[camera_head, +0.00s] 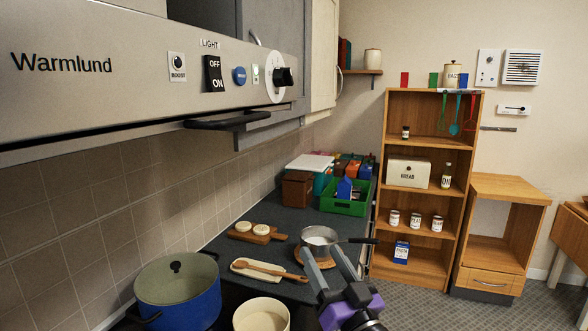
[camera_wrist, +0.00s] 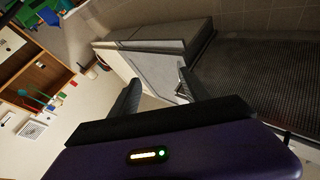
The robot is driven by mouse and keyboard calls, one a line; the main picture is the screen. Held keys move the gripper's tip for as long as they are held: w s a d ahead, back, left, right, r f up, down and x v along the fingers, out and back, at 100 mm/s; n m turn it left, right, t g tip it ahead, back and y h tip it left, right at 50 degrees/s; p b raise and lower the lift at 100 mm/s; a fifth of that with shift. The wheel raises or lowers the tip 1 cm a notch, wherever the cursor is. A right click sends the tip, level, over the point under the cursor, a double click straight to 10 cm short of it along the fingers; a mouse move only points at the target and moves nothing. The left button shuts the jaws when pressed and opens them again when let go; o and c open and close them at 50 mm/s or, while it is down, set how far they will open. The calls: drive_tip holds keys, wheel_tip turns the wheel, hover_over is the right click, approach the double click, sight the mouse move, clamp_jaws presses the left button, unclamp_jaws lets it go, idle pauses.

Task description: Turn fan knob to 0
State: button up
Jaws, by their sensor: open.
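The black fan knob (camera_head: 284,77) sits on a white dial (camera_head: 272,86) at the right end of the grey Warmlund hood (camera_head: 120,75). Its pointer setting is too small to read. My gripper (camera_head: 324,253) is low at the bottom centre in the head view, below and to the right of the knob and well apart from it. Its two grey fingers are spread with nothing between them. In the wrist view my gripper (camera_wrist: 159,76) is also open, facing a grey boxy surface and the dark mesh of the hood (camera_wrist: 255,70). I cannot make out the knob there.
The hood front also carries a boost knob (camera_head: 177,63), a light switch (camera_head: 214,74) and a blue button (camera_head: 239,76). A dark handle (camera_head: 228,121) juts out below. A blue pot (camera_head: 178,290) and a saucepan (camera_head: 319,239) stand below. A wooden shelf (camera_head: 388,190) stands behind.

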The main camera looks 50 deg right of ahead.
sight(292, 79)
drive_tip(key=w+d+r+m, duration=0.1)
drive_tip(key=w+d+r, duration=0.3)
drive_tip(key=d+r, duration=0.65)
drive_tip(key=d+r+n+t+y, duration=0.2)
drive_tip(key=r, duration=0.9)
drive_tip(key=d+r+n+t+y, duration=0.1)
drive_tip(key=d+r+y, duration=0.15)
drive_tip(key=r, duration=0.85)
drive_tip(key=s+a+r+n+g+y, duration=0.2)
drive_tip(key=a+r+n+y, duration=0.55)
drive_tip(key=y, duration=0.25)
drive_tip(key=a+f+n+g+y, duration=0.2)
drive_tip(key=a+f+n+g, duration=0.15)
drive_tip(key=f, duration=0.25)
drive_tip(key=shift+m, duration=0.4)
drive_tip(key=p+x, duration=0.1)
drive_tip(key=x, duration=0.1)
drive_tip(key=p+x, duration=0.1)
drive_tip(key=x, duration=0.4)
drive_tip(key=shift+w+d+f+p, duration=0.2)
drive_tip(key=shift+w+p, duration=0.2)
drive_tip(key=shift+w, duration=0.1)
clamp_jaws()
